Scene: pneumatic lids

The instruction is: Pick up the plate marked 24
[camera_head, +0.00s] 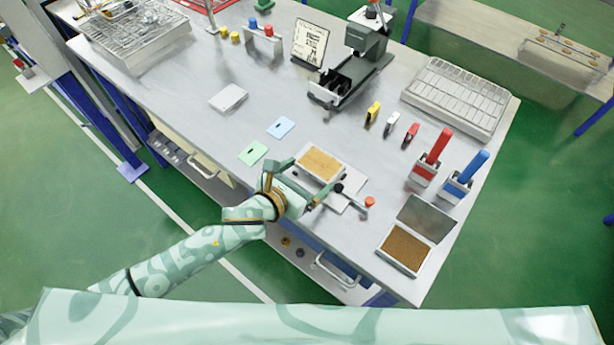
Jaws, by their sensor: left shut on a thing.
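My left gripper (302,181) reaches in from the left to the front edge of the workbench. Its fingers are spread across the near side of a pale plate with a tan top (321,160), and it is shut on this plate. The plate lies on or just above a white base (348,194) with a red-knobbed lever (369,202); I cannot tell which. No number 24 is readable on any plate. A green plate (253,154), a light blue plate (281,127) and a light grey plate (229,97) lie flat on the bench. My right gripper is out of view.
An open box with brown filling (404,249) stands at the front right. Red (432,157) and blue (465,175) handled tools stand near it. A dark press (352,72) stands at the back, a slotted tray (456,98) at right. The bench's left middle is mostly clear.

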